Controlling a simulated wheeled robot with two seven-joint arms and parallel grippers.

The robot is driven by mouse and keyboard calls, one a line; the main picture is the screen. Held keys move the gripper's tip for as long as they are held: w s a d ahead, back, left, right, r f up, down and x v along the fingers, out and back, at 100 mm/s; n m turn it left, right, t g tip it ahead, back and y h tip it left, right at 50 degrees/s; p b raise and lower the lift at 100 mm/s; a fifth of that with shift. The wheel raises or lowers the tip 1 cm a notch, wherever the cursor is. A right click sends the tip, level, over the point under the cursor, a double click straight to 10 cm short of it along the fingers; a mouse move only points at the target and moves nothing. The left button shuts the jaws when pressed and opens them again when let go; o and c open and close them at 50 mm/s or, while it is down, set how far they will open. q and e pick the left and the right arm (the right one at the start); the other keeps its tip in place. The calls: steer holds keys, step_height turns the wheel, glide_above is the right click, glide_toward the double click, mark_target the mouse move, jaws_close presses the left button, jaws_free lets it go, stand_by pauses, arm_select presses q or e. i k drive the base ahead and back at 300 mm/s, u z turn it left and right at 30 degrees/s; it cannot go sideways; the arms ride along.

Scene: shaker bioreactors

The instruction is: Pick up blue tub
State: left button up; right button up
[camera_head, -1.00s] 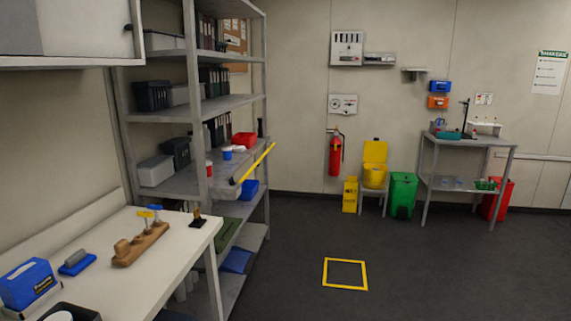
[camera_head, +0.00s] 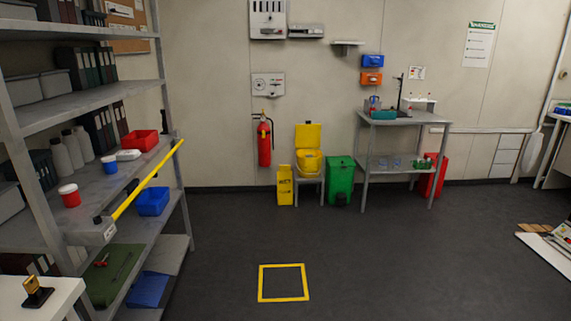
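A small blue tub (camera_head: 110,165) with a pale lid stands on the middle shelf of the grey rack at left. A red tub (camera_head: 70,197) with a white lid stands nearer on the same shelf. A larger blue open bin (camera_head: 153,201) sits on the level below, partly behind a yellow pole. Neither of my grippers is in view.
A red bin (camera_head: 140,140), a white item and grey bottles (camera_head: 72,150) share the shelf. A yellow floor square (camera_head: 284,283) lies on clear floor.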

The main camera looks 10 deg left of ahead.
mark_target(109, 162)
steer(key=u, duration=0.2)
steer(key=i, duration=2)
steer(key=u, duration=1.55)
steer(key=i, duration=1)
steer(key=u, duration=1.35)
steer(key=i, duration=0.3)
steer(key=u, duration=0.15)
